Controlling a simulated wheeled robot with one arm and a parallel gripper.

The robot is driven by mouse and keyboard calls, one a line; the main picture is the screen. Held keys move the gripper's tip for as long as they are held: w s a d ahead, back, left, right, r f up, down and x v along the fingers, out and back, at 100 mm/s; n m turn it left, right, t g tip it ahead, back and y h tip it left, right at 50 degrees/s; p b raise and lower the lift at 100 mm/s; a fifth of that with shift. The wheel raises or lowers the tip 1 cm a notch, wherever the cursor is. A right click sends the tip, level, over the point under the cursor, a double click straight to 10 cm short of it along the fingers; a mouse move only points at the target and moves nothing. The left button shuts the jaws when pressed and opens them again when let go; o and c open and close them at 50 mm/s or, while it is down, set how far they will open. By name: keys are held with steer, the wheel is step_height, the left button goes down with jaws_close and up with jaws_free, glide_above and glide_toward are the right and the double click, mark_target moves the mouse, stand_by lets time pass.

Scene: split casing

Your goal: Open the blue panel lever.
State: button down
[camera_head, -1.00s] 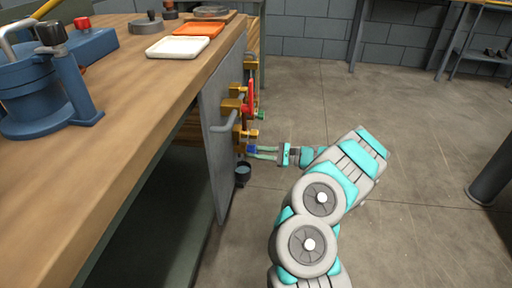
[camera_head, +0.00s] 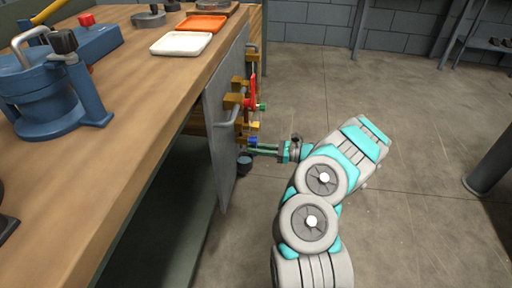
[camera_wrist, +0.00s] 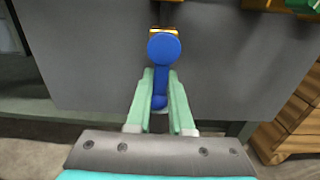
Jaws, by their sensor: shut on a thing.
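The blue panel lever (camera_wrist: 163,75) is on the grey panel (camera_wrist: 90,60) in the wrist view. Its round blue hub is at the top and its handle points down toward my gripper. My gripper (camera_wrist: 160,100) is shut on the lower part of the handle, with one pale green finger on each side. In the head view, my gripper (camera_head: 262,148) reaches the panel's face from the right. The blue lever (camera_head: 252,141) shows there only as a small blue spot by the fingertips.
A red lever (camera_head: 253,88), a green part (camera_head: 262,107) and a yellow part (camera_head: 254,125) sit on the panel above the blue lever. A grey handle (camera_head: 225,122) sticks out on the left. A dark cup (camera_head: 244,165) is just below my gripper.

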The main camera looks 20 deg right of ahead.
stand_by(0.3)
steer(key=c, duration=0.8)
jaws_free()
steer(key=shift+d, duration=0.1)
steer(key=v, duration=0.7)
steer(key=shift+s+d+b, duration=0.2)
steer(key=shift+s+b, duration=0.05)
steer(key=shift+b, duration=0.05)
